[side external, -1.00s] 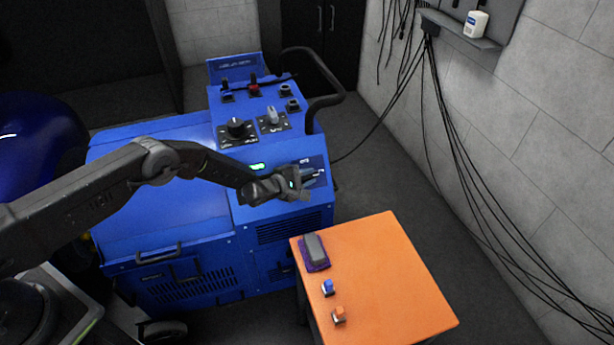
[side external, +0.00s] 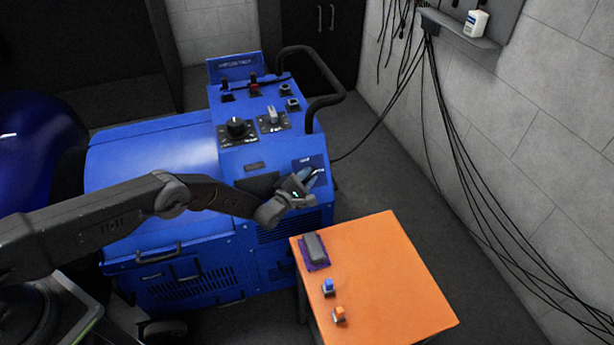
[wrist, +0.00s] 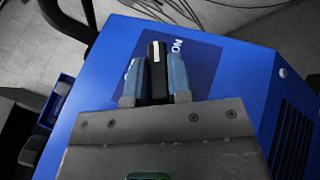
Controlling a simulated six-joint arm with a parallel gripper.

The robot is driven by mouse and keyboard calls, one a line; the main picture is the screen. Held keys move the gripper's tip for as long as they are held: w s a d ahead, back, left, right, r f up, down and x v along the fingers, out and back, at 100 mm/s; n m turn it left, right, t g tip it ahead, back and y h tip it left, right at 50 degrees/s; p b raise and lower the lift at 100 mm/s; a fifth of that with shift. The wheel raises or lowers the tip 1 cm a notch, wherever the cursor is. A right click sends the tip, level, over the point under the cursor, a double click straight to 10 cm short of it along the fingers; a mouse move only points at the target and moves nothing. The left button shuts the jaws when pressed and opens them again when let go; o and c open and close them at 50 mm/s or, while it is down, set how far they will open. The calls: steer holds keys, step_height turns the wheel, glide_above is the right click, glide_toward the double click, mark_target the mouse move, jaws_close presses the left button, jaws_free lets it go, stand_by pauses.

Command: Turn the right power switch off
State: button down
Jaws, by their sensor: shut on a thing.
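The power switch is a black lever with a white stripe (wrist: 155,58), on a dark blue label plate (wrist: 207,62) of the blue machine (side external: 165,145). In the wrist view, my gripper (wrist: 156,75) is shut on the lever, with one blue fingertip on each side. "ON" is readable just right of the lever; the lettering left of it is mostly hidden by a finger. In the side external view, my gripper (side external: 309,180) is at the plate and largely hides the lever. The small display (side external: 255,166) on the machine is dark.
A black rotary knob (side external: 236,128) and a grey lever switch (side external: 271,116) sit higher on the console. A black handle bar (side external: 325,100) curves along its right side. An orange table (side external: 385,275) with small items stands in front, below my gripper.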

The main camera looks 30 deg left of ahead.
steer(key=shift+d+n+t+y, duration=0.1)
steer(key=shift+n+t+y, duration=0.6)
steer(key=shift+n+y, duration=0.25)
steer(key=shift+n+t+y, duration=0.3)
steer(key=shift+n+y, duration=0.05)
steer(key=shift+n, duration=0.1)
steer(key=c, duration=1)
jaws_free()
steer(key=shift+c, duration=0.2)
steer(key=d+v, duration=0.1)
steer(key=v, duration=1.2)
steer(key=shift+s+a, duration=0.4)
steer(key=shift+a, duration=0.15)
